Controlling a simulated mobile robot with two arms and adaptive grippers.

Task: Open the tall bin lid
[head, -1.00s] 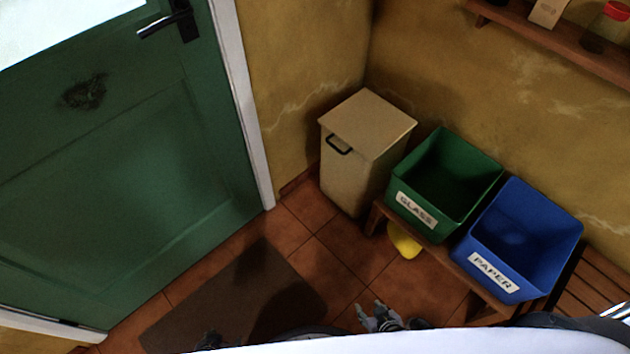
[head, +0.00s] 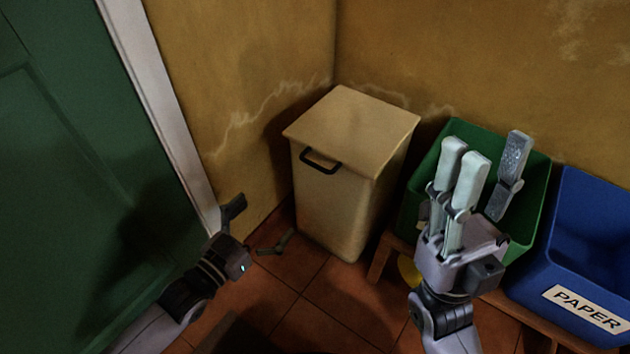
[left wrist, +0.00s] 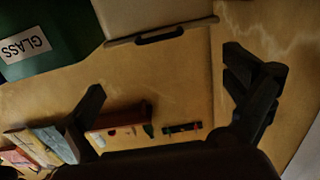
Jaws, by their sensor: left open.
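The tall bin (head: 335,210) is cream-coloured and stands in the corner. Its lid (head: 352,125) is shut flat on top, with a black handle (head: 320,166) at the front edge. My left gripper (head: 256,226) is open and empty, low and to the left of the bin, apart from the handle. In the left wrist view, its two spread fingers (left wrist: 172,98) show below the bin's lid edge and the handle (left wrist: 158,36), with nothing between them. My right gripper (head: 488,160) is raised, fingers spread and empty, in front of the green bin, to the right of the tall bin.
The green glass bin (head: 535,190) and blue paper bin (head: 595,230) stand on a low wooden bench (head: 382,258) to the right. The green door (head: 60,200) is at the left. Tiled floor (head: 310,310) is clear in front of the tall bin.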

